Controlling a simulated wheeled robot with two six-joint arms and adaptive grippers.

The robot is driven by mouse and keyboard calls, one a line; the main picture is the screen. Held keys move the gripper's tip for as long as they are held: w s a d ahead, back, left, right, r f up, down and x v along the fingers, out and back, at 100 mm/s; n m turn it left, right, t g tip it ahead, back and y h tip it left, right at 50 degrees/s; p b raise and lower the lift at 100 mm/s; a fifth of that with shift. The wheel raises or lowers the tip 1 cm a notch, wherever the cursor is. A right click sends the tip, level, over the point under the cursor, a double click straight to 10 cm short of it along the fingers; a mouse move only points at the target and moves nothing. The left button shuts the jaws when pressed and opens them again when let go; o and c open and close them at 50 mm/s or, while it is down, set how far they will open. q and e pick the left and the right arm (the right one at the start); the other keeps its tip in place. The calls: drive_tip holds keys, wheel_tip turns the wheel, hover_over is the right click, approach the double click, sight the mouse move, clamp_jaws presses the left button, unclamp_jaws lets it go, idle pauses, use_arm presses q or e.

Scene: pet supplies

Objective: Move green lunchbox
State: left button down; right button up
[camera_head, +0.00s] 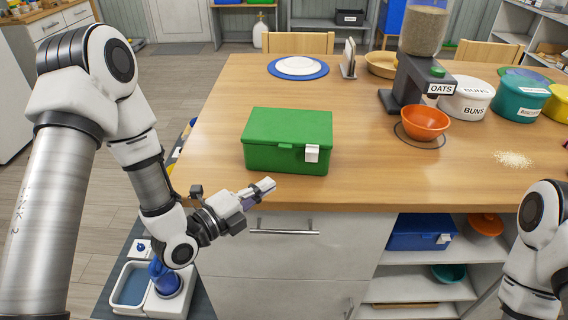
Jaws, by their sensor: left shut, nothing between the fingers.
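The green lunchbox (288,140) sits closed on the wooden table near its front edge, left of the middle. It has a white latch or tag on its front right. My left gripper (268,187) is shut and empty, just in front of and below the lunchbox's front face, near the table's front edge; it appears apart from the box. My right arm (540,250) shows at the lower right edge, but its gripper is outside the view.
Behind the lunchbox is a white plate on a blue one (298,67). To the right stand an oats dispenser (412,75), an orange bowl (425,122) and labelled tubs (466,98). The table (370,175) is clear right of the lunchbox. A blue box (418,232) is on the shelf below.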

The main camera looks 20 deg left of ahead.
sight(296, 156)
use_arm(q)
drive_tip(key=x, duration=0.4)
drive_tip(key=p+x, duration=0.1)
drive_tip(key=shift+w+d+r, duration=0.25)
drive_tip(key=shift+d+r, duration=0.05)
drive_tip(key=shift+d, duration=0.1)
drive_tip(key=w, duration=0.1)
drive_tip(key=w+a, duration=0.1)
drive_tip(key=w+p, duration=0.1)
drive_tip(key=w, duration=0.1)
drive_tip(key=shift+a+f, duration=0.2)
drive_tip(key=shift+a, duration=0.1)
drive_tip(key=shift+s+d, duration=0.1)
drive_tip(key=shift+d, duration=0.05)
use_arm(e)
wheel_tip(296, 156, up, 3)
drive_tip(key=shift+f, duration=0.2)
drive_tip(key=shift+d, duration=0.1)
